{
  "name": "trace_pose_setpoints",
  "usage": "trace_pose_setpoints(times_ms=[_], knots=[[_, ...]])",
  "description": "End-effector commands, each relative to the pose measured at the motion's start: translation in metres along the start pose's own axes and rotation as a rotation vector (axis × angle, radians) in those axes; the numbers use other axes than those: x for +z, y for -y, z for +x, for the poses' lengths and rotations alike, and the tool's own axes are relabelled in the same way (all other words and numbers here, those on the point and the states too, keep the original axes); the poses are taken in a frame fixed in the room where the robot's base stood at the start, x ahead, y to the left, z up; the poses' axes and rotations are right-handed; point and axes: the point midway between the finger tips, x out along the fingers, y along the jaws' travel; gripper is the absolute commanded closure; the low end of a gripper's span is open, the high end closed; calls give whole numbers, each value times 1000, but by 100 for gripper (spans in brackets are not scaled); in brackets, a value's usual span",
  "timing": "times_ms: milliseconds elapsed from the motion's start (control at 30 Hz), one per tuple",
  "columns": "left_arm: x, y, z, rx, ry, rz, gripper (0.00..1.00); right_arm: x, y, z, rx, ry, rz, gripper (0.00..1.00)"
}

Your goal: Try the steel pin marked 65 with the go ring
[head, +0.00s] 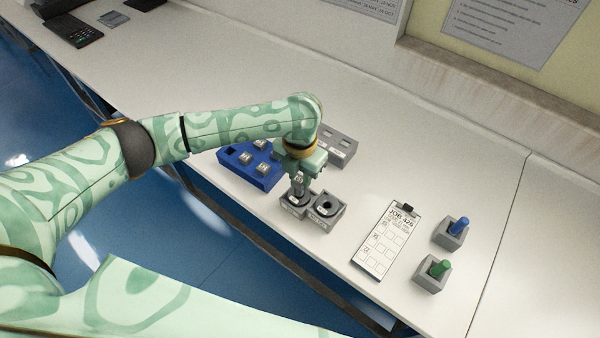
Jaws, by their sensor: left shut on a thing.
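My left gripper (299,168) points down and is shut on a steel pin (298,186), which is upright. The pin's lower end is at the opening of the left grey ring block (292,210); I cannot tell whether it is inside the ring or just above it. The right grey ring block (327,211) stands beside it with its dark hole empty. The block labels and the pin's number are too small to read. A blue tray (262,183) holds several marked pieces, left of the gripper. My right gripper is out of view.
A grey tray (343,137) stands behind my gripper, partly hidden. A clipboard with a job sheet (382,243) lies to the right.

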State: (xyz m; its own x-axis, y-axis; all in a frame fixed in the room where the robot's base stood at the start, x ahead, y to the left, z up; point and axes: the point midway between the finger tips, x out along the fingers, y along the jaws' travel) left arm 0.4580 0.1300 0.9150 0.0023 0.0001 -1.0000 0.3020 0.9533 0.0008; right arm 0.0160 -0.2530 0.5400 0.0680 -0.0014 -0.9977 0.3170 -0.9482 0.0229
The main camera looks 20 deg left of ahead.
Motion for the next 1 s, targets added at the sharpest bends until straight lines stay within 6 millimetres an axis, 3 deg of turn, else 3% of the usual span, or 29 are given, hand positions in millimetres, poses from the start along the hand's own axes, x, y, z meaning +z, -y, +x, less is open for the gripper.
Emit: trace_pose_setpoints(times_ms=[1000], knots=[[0,0,8,-1,1,0,100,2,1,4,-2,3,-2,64]])
